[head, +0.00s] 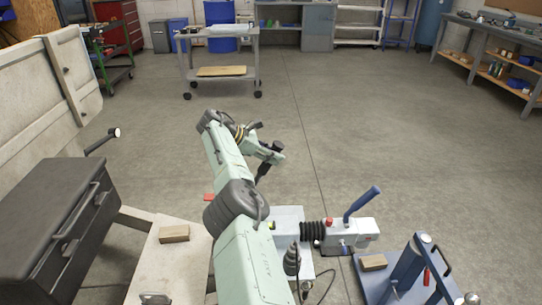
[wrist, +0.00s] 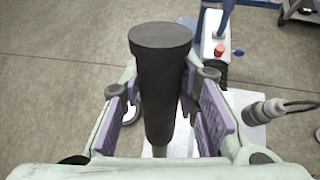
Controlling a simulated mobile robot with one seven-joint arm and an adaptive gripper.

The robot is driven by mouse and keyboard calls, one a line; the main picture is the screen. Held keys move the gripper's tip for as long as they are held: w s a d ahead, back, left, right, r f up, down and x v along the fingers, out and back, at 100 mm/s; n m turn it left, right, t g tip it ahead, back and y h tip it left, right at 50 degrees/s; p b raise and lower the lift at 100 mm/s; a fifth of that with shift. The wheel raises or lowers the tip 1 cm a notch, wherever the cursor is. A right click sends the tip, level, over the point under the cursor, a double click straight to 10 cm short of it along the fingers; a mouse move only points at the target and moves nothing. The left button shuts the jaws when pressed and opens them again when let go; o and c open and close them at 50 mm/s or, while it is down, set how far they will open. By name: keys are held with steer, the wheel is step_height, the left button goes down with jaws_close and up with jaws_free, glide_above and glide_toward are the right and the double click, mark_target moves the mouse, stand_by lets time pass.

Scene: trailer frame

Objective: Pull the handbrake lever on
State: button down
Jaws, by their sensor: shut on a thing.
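The handbrake lever's black round grip (wrist: 160,85) stands large in the middle of the wrist view, nearly upright. My gripper (wrist: 164,98) is shut on it, with one purple pad on each side. A thin metal rod shows below the grip. In the head view my gripper (head: 267,153) is beyond my arm, and a dark part of the lever (head: 263,171) shows just under it. The lever's foot is hidden behind my arm.
A coupling head with a blue handle (head: 362,201) and black bellows (head: 312,231) lies right of my arm. A blue stand (head: 405,268) is at the lower right, a black box (head: 55,225) at the left. The floor ahead is clear up to a cart (head: 220,72).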

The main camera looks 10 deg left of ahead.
steer(key=shift+a, duration=0.2)
steer(key=c, duration=1.4)
jaws_free()
steer(key=shift+r, duration=0.1)
steer(key=shift+o, duration=0.9)
steer(key=v, duration=0.7)
steer(key=shift+s+a+r, duration=0.1)
